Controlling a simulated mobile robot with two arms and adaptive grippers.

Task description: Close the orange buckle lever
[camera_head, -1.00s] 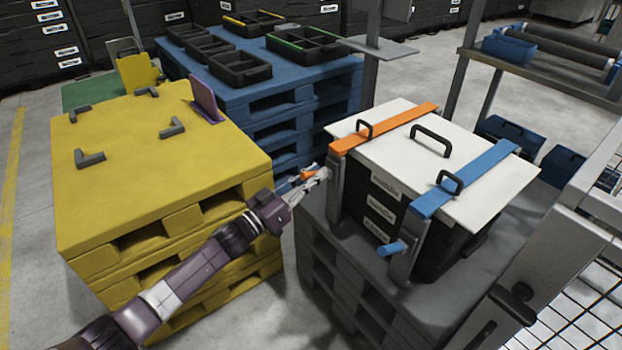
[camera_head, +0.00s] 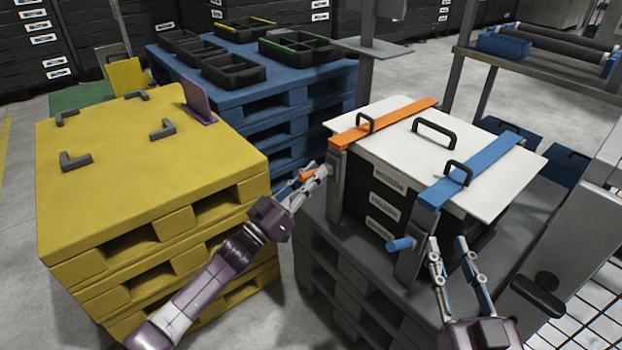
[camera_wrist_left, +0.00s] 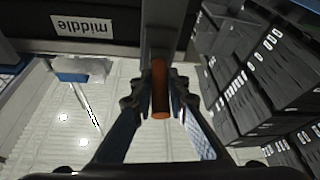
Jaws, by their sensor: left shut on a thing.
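The orange buckle lever (camera_head: 306,176) sticks out to the left from the upright at the end of the orange strap (camera_head: 380,124). My left gripper (camera_head: 312,174) is at this lever, with its fingers shut around it. In the left wrist view the orange lever (camera_wrist_left: 160,88) lies between the two fingertips (camera_wrist_left: 160,105). The fingers hide part of the lever in the head view. My right gripper (camera_head: 452,250) is in view at the lower right, with its fingers apart and empty, near the upright of the blue strap (camera_head: 468,170).
The straps cross a white lid (camera_head: 436,140) on black crates (camera_head: 378,200), on a grey pallet (camera_head: 330,235). A blue lever (camera_head: 400,244) sticks out near my right gripper. A yellow pallet stack (camera_head: 110,185) stands left, a blue one (camera_head: 270,115) behind. A grey post is at right.

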